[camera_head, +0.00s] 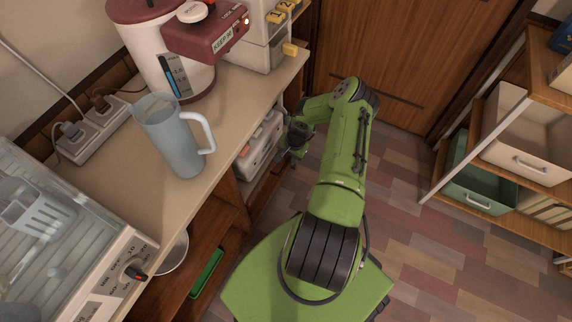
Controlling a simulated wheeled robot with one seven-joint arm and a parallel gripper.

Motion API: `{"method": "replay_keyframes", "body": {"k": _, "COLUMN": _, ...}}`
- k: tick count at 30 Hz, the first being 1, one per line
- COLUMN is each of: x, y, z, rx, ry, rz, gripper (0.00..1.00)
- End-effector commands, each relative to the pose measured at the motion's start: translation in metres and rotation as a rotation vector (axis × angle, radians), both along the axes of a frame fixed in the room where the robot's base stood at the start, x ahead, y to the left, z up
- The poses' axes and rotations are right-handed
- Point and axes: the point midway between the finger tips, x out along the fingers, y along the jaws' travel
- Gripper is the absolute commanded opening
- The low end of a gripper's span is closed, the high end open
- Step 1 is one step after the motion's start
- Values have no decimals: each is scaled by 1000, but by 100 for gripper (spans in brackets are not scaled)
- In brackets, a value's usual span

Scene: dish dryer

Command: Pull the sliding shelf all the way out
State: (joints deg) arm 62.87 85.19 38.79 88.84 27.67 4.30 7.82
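The wooden cabinet below the counter has an open bay with a white appliance (258,148) in it. A brown shelf edge (262,190) shows beneath the appliance and is probably the sliding shelf; it looks roughly in line with the cabinet front. My green arm reaches forward over the floor, bending left at its far end. My gripper (286,150) is dark and small here, at the front of the bay just right of the appliance. Its fingertips are not clear, and I cannot tell whether it touches the shelf or holds anything.
The counter (222,160) above bears a clear blue jug (178,135), a red-and-white dispenser (180,75), a power strip (95,130) and a dish dryer (60,240). A lower bay holds a bowl (175,252) and a green tray (207,272). Open floor (410,220) lies right, before a drawer rack (500,200).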

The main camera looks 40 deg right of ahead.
Motion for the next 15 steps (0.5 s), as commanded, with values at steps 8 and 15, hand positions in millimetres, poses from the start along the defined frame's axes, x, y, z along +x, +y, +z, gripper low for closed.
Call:
{"method": "replay_keyframes", "body": {"k": 8, "x": 9, "y": 3, "z": -45, "rx": 0, "ry": 0, "rz": 1, "gripper": 38}}
{"method": "replay_keyframes", "body": {"k": 15, "x": 9, "y": 3, "z": -46, "rx": -1, "ry": 0, "rz": 2, "gripper": 38}}
